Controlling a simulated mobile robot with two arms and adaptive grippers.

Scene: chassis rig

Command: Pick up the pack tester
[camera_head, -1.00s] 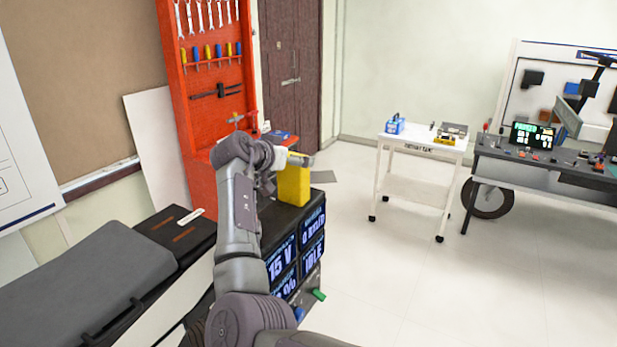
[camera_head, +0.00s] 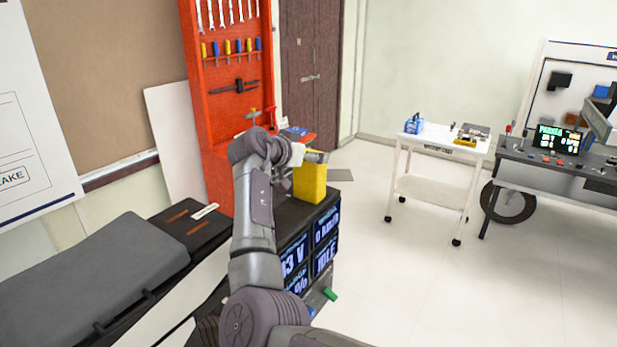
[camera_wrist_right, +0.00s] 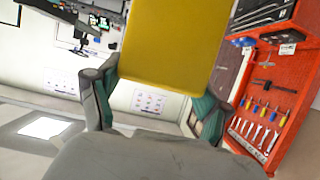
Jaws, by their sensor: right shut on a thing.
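The pack tester looks to be the yellow box (camera_head: 309,183), upright at the far end of a black-topped cabinet. My right gripper (camera_head: 312,157) is at its top and shut on it. In the right wrist view the yellow box (camera_wrist_right: 178,40) fills the space between the two fingers of my right gripper (camera_wrist_right: 165,75). Whether its underside touches the cabinet top is hard to tell. My forearm hides part of the cabinet. My left gripper is in neither view.
The cabinet (camera_head: 327,230) has lit screens on its front. A red tool rack (camera_head: 225,100) stands close behind the box. A grey padded bench (camera_head: 90,285) is at left. A white cart (camera_head: 430,190) and a grey workbench (camera_head: 550,177) stand at right. The floor between is clear.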

